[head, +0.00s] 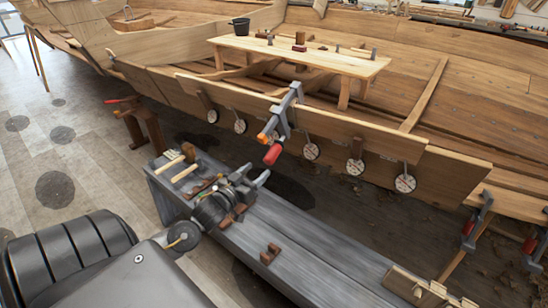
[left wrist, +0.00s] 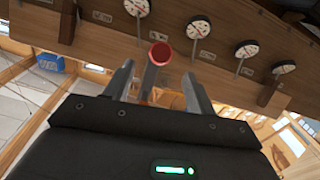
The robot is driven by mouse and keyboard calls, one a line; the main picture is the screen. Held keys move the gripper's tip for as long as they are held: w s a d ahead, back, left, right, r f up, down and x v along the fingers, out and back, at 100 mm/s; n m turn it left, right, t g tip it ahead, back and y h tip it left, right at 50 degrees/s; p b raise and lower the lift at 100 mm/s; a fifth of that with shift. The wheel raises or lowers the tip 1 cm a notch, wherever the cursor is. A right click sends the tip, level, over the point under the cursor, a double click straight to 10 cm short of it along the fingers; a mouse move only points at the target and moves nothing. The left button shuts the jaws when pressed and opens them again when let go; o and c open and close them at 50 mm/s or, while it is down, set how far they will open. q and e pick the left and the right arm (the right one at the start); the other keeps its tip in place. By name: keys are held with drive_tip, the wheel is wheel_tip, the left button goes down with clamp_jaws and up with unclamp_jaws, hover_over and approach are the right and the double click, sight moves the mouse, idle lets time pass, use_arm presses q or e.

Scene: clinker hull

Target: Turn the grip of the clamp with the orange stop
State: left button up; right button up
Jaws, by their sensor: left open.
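The grey clamp (head: 280,118) sits over the upper edge of the hull plank. Its orange stop (head: 263,138) shows at its lower left, and its red grip (head: 272,155) hangs below, pointing down toward my gripper. My left gripper (head: 254,174) is open and empty, just below and left of the red grip, apart from it. In the left wrist view, the round end of the red grip (left wrist: 160,53) shows ahead, between the lines of the two open fingers (left wrist: 158,72). My right gripper is not in view.
A grey bench (head: 330,265) with wooden tools lies below the hull. Round dials (head: 311,151) hang along the plank (head: 330,128) on both sides of the clamp. Other clamps (head: 470,238) with red grips stand at the right. A wooden table (head: 300,60) stands inside the hull.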

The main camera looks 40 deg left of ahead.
sight(274, 155)
use_arm(q)
drive_tip(key=w, duration=0.7)
drive_tip(key=w+a+p, duration=0.1)
drive_tip(key=w, duration=0.2)
drive_tip(key=shift+w+f, duration=0.1)
drive_tip(key=shift+w, duration=0.3)
drive_tip(key=shift+c, duration=0.3)
drive_tip(key=c, duration=0.9)
